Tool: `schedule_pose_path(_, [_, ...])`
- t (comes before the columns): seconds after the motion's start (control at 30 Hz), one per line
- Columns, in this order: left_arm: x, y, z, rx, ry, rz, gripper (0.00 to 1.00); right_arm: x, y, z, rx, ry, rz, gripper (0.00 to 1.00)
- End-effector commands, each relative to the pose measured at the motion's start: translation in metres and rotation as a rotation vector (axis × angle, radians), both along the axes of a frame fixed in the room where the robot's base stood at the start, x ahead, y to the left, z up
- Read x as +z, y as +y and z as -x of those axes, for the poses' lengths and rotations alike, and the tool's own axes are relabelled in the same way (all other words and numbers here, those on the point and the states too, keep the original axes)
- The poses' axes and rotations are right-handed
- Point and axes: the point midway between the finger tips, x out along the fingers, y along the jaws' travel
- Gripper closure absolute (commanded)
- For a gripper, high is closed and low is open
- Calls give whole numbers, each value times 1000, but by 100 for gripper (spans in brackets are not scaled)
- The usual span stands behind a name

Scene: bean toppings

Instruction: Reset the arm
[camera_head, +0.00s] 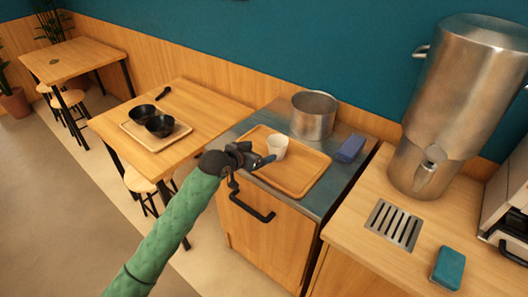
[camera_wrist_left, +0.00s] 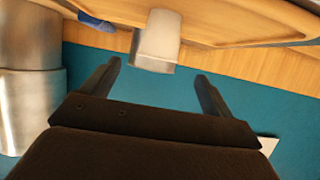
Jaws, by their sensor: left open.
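My left gripper (camera_head: 259,160) reaches in on its green arm to the left front of a wooden tray on the metal counter. It is open, with its two fingers spread and nothing between them in the left wrist view (camera_wrist_left: 158,85). A white cup (camera_head: 278,147) stands upright on the wooden tray (camera_head: 300,180), just beyond the fingertips. The cup also shows in the left wrist view (camera_wrist_left: 158,42), ahead of the fingers and apart from them. My right gripper is not in either view.
A metal pot (camera_head: 313,117) and a blue cloth-like block (camera_head: 350,149) stand behind and right of the tray. A large metal urn (camera_head: 455,100) stands at right, near a drain grate (camera_head: 394,224) and a teal sponge (camera_head: 448,268). Black bowls (camera_head: 159,126) sit on a tray at left.

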Motion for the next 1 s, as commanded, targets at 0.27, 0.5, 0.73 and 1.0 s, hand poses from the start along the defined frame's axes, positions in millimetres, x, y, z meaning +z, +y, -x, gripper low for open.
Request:
schedule_pose_path(0.27, [2,2,4,0,-1,1,13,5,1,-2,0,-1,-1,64])
schedule_pose_path(0.5, [2,2,3,-1,-1,1,13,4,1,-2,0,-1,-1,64])
schedule_pose_path(0.73, [-14,4,21,11,33,-11,13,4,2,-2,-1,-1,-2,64])
schedule_pose_path(1.0, [-70,23,93,77,170,-70,13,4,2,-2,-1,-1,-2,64])
